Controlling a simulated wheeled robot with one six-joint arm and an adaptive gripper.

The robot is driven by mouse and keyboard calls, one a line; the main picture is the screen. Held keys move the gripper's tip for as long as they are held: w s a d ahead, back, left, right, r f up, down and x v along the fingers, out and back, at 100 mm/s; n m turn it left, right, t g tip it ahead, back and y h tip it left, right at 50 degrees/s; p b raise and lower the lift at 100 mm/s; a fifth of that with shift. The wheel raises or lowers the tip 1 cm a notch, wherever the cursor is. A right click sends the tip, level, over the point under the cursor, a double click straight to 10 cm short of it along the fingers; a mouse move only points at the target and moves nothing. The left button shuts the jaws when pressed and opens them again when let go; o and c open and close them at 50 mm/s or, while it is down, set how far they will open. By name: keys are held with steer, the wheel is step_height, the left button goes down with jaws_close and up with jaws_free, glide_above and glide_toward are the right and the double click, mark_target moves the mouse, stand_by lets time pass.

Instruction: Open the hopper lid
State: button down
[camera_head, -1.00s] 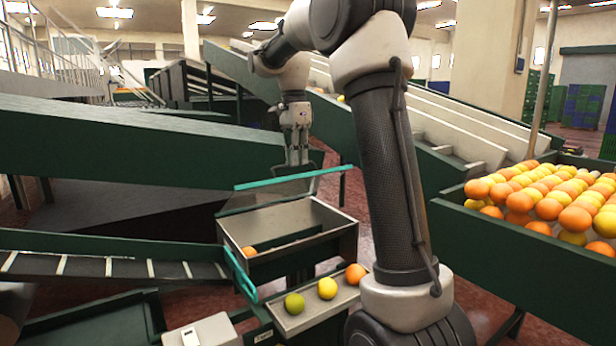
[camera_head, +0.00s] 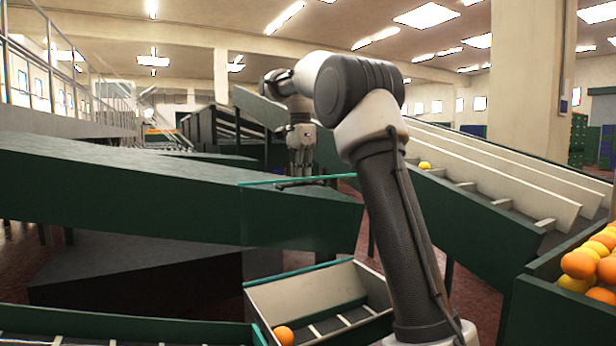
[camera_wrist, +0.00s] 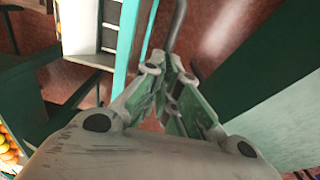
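The hopper (camera_head: 305,298) is a pale open-topped box with teal edging, low in the middle of the head view. One orange (camera_head: 284,335) lies inside it. Its clear lid (camera_head: 262,225) with a teal top edge stands raised, roughly upright, above the hopper's back side. My gripper (camera_head: 301,174) is at the lid's top edge, by a dark handle bar (camera_head: 302,183). In the wrist view, the fingers of my gripper (camera_wrist: 173,62) converge on the grey handle bar (camera_wrist: 178,25) and appear shut on it. The exact contact is partly hidden by the fingers.
A bin of oranges (camera_head: 535,300) stands at the right. A sloping green conveyor side (camera_head: 150,190) runs behind the hopper from the left. Pale sloped chutes (camera_head: 490,180) lie behind my arm. A low conveyor (camera_head: 120,325) is at the lower left.

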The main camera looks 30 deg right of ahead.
steer(key=shift+w+a+f+g, duration=0.2)
steer(key=shift+w+f+g, duration=0.2)
steer(key=shift+w+f, duration=1)
steer(key=c, duration=2.2)
jaws_free()
steer(key=o, duration=0.7)
steer(key=shift+f, duration=0.1)
steer(key=shift+w+f, duration=0.15)
steer(key=shift+w, duration=0.1)
steer(key=r, duration=0.8)
steer(key=shift+w+d, duration=0.1)
steer(key=shift+w, duration=0.15)
